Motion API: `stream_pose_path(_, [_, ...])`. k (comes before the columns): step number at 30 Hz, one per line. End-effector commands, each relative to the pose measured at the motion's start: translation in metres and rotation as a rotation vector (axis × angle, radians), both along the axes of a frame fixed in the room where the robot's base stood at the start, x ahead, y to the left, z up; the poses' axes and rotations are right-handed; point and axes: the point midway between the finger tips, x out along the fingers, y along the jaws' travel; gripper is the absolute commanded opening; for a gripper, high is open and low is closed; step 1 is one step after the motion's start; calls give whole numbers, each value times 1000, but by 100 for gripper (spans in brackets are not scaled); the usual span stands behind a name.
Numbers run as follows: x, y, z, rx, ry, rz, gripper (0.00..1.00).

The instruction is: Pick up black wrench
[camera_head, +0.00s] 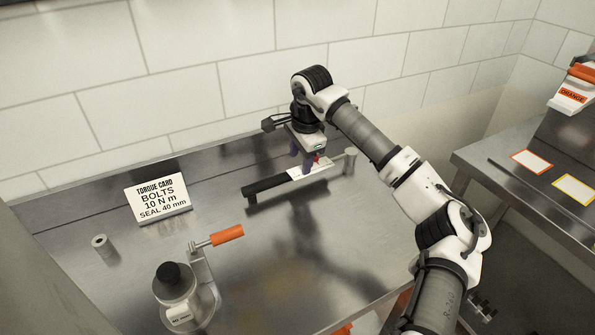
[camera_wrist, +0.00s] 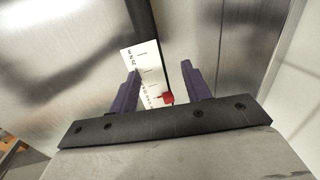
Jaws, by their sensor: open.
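The black wrench (camera_head: 268,185) lies lengthwise near the back wall on the steel table. It has a black handle, a white scale plate and a grey head at its right end. My gripper (camera_head: 309,162) is over the scale part of the wrench, pointing down. In the wrist view my gripper (camera_wrist: 160,84) is open. The wrench's scale plate (camera_wrist: 146,66) and a small red marker show between the two purple fingers, with the black handle running off at the top. I cannot tell whether a finger touches it.
A torque card (camera_head: 157,198) stands left of the wrench. A small grey cylinder (camera_head: 103,246) and a device with an orange-handled crank (camera_head: 177,293) are nearer the front left. The tiled wall is close behind. A second steel bench (camera_head: 520,165) with coloured labels is at right.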

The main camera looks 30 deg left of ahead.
Motion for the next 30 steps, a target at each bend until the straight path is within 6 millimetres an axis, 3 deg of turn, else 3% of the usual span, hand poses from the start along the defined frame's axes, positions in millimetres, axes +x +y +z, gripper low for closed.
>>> stream_pose_path(12, [0, 2, -45, 1, 4, 1, 48])
stream_pose_path(21, [1, 3, -51, 0, 1, 1, 48])
stream_pose_path(30, [1, 2, -51, 0, 1, 1, 11])
